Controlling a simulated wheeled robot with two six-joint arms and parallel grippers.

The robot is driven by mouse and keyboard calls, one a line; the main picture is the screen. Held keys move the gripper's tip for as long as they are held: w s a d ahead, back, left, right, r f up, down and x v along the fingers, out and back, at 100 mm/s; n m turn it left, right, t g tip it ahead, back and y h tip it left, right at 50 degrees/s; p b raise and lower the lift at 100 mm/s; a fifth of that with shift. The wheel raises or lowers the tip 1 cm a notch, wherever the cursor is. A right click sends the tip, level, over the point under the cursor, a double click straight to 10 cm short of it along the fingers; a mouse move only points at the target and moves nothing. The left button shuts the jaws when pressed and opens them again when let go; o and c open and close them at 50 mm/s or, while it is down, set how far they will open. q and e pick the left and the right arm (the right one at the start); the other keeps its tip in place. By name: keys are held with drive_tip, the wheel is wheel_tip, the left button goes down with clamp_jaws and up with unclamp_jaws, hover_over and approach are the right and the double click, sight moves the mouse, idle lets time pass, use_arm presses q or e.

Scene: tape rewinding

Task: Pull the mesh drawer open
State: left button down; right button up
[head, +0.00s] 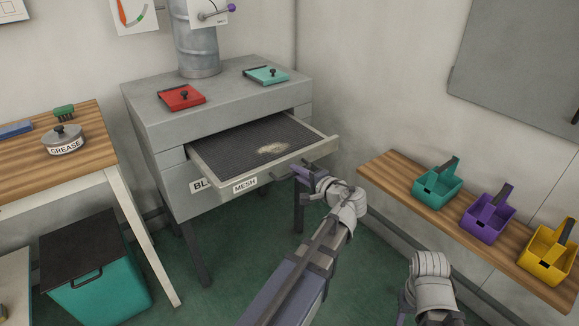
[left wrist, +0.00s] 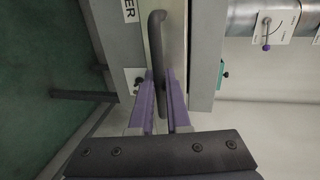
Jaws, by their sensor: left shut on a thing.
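The mesh drawer (head: 220,173) is pulled part way out of the grey cabinet. Its dark mesh floor shows, with a small pale heap of crumbs on it. A label reading MESH is on its pale front. My left gripper (head: 305,174) is at the right part of the drawer front, shut on the dark bar handle. In the left wrist view, the handle (left wrist: 156,35) runs between the two purple fingers of the left gripper (left wrist: 161,80). Part of the handle is hidden by the fingers.
The cabinet (head: 150,121) carries a red lid (head: 178,99) and a teal lid (head: 262,77). A wooden shelf (head: 400,180) with teal, purple and yellow bins stands right. A table with a grease tin (head: 66,143) and a teal bin (head: 100,290) are left. Green floor lies before the cabinet.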

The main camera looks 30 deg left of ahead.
use_arm(q)
drive_tip(key=shift+s+d, duration=0.2)
drive_tip(key=shift+d, duration=0.45)
drive_tip(key=c, duration=0.9)
unclamp_jaws()
drive_tip(key=p+v, duration=0.1)
drive_tip(key=v, duration=0.6)
drive_tip(key=shift+s+d+p, duration=0.2)
drive_tip(key=shift+d+p, duration=0.1)
drive_tip(key=shift+d, duration=0.05)
